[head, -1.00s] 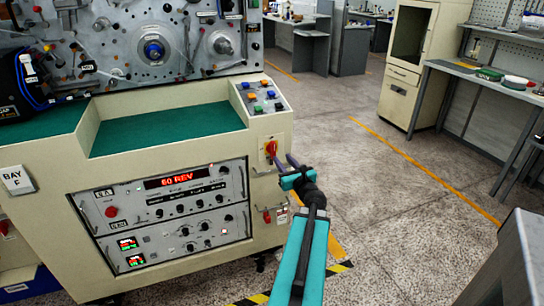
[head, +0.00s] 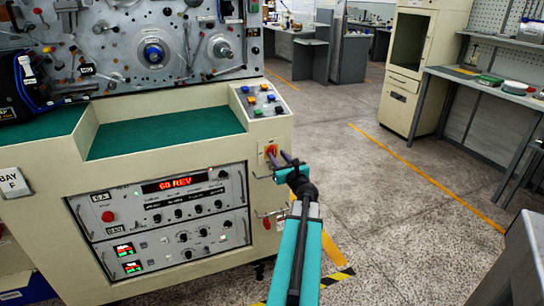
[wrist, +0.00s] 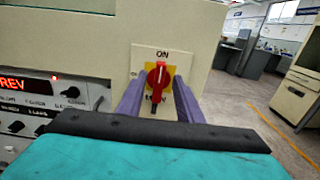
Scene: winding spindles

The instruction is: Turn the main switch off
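The main switch is a red rotary handle (wrist: 157,78) on a yellow plate (wrist: 179,74) at the cabinet's right front corner. Its handle stands nearly upright, and the word ON shows above it in the wrist view. Lettering below is mostly covered. It also shows in the head view (head: 270,151), partly behind my fingers. My gripper (wrist: 158,88) is open, with one purple finger on each side of the handle. Gaps show between fingers and handle, so it is not gripped. In the head view my gripper (head: 278,158) is right at the switch.
The cream cabinet (head: 40,220) carries a display (head: 178,184) reading 60 REV. A sloped panel of coloured buttons (head: 263,98) lies above the switch, and a red padlock-like item (head: 267,221) hangs below. Open floor (head: 400,220) lies to the right.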

